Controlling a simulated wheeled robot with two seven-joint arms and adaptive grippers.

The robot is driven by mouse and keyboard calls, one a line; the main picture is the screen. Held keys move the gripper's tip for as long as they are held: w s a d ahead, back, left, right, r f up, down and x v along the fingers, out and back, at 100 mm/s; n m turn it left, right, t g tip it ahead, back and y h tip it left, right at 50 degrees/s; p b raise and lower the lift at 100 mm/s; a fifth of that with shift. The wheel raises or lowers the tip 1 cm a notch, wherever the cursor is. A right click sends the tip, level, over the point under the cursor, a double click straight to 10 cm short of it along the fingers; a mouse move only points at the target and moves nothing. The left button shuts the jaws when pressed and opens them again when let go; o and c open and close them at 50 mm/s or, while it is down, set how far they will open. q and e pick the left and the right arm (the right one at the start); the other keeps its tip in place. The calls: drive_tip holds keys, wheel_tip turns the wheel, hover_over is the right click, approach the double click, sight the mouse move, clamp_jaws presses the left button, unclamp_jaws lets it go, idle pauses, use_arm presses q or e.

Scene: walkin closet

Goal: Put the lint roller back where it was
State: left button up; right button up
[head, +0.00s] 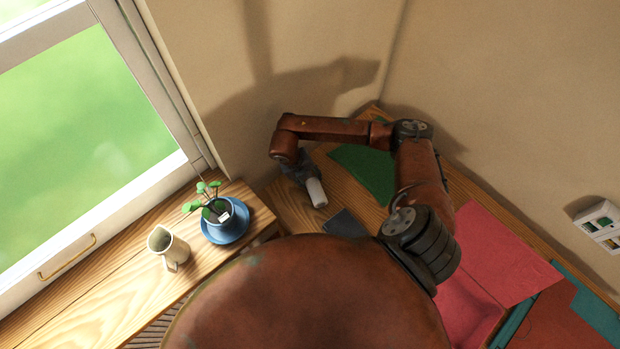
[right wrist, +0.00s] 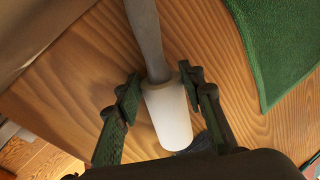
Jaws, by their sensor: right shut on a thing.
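The lint roller has a white roll and a grey handle. In the right wrist view its white roll (right wrist: 170,118) lies between my fingers, with the handle running up and away. In the head view the white roll (head: 316,192) shows at the far left part of the wooden top. My right gripper (head: 299,170) is at the roller, partly hidden by its own arm; in the right wrist view my right gripper (right wrist: 160,105) is shut on it. I cannot tell whether the roller touches the wood. My left gripper is not in view.
The wooden top (right wrist: 75,75) carries a green cloth (head: 368,172), a dark blue piece (head: 344,224) and red cloths (head: 495,250). A potted plant on a blue saucer (head: 230,235) and a beige jug (head: 168,246) stand on the sill at left. Walls close off the back.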

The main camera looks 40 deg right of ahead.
drive_tip(key=shift+f, duration=0.15)
drive_tip(key=o, duration=1.1)
drive_tip(key=v, duration=1.2)
drive_tip(key=shift+b, duration=0.4)
